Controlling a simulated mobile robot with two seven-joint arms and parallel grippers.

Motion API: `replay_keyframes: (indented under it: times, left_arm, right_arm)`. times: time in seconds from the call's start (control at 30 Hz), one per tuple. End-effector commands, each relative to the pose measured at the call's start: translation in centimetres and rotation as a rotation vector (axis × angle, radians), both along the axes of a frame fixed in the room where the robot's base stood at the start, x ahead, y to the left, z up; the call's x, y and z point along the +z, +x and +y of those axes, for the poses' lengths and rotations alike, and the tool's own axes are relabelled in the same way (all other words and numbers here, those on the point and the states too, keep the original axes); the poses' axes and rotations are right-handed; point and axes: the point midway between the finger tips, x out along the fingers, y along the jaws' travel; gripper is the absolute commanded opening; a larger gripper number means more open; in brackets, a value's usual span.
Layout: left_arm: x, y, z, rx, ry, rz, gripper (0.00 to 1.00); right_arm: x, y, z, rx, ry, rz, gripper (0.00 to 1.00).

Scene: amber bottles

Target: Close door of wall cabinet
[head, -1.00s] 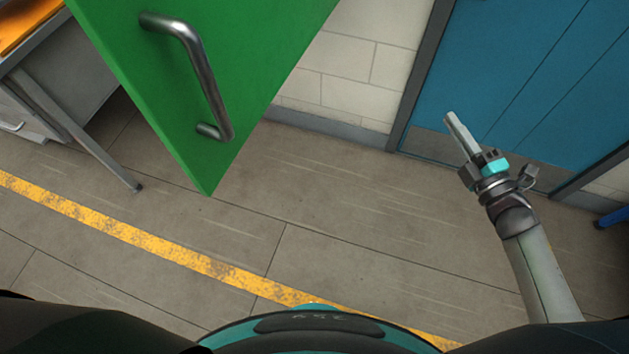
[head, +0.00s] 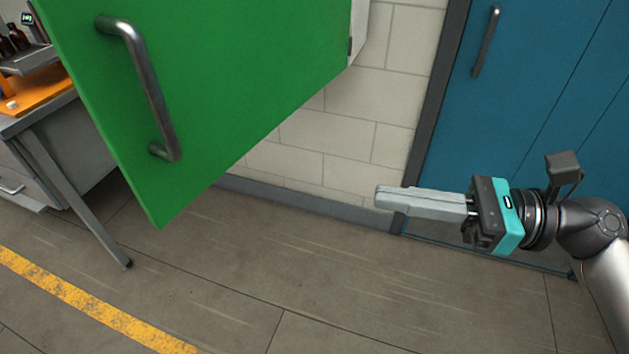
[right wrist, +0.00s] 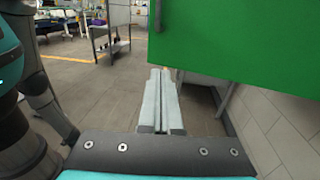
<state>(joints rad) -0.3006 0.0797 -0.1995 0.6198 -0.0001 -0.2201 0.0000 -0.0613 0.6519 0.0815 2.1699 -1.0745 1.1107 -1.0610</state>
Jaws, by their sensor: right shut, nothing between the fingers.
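The green cabinet door (head: 230,85) stands open, filling the upper left of the head view. Its grey bar handle (head: 148,92) is on the face towards me, near the door's left edge. The edge of the white cabinet body (head: 357,30) shows at the door's right edge. My right gripper (head: 380,196) is shut and empty, to the right of the door and below it, apart from it in the picture. In the right wrist view the fingers (right wrist: 160,75) point forward, with the green door (right wrist: 240,45) at upper right. My left gripper is out of view.
A desk with an orange top (head: 45,90) and metal legs stands at left, with dark bottles (head: 17,38) on it. A blue door (head: 540,90) with a bar handle is at right. The pale block wall (head: 330,140) is behind. The floor (head: 250,280) between is clear.

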Motion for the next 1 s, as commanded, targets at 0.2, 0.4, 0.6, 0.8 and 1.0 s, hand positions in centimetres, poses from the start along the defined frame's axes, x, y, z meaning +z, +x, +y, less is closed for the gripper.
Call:
replay_keyframes:
  times: [0.2, 0.4, 0.6, 0.8, 1.0]
  left_arm:
    - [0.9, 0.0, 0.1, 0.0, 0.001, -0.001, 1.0]
    - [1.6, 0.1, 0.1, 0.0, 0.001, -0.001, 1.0]
    - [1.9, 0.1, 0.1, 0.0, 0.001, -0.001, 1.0]
    - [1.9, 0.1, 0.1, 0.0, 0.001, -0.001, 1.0]
    - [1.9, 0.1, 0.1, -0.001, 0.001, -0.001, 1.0]
  right_arm:
    - [0.3, 0.8, 4.1, 0.002, 0.006, -0.003, 0.0]
    - [0.3, 1.4, 7.5, 0.001, 0.007, 0.0, 0.0]
    - [0.1, 1.8, 9.3, 0.0, 0.005, 0.001, 0.0]
    - [0.0, 1.9, 9.7, -0.001, 0.003, 0.001, 0.0]
    - [0.0, 1.9, 9.7, -0.001, 0.003, 0.001, 0.0]
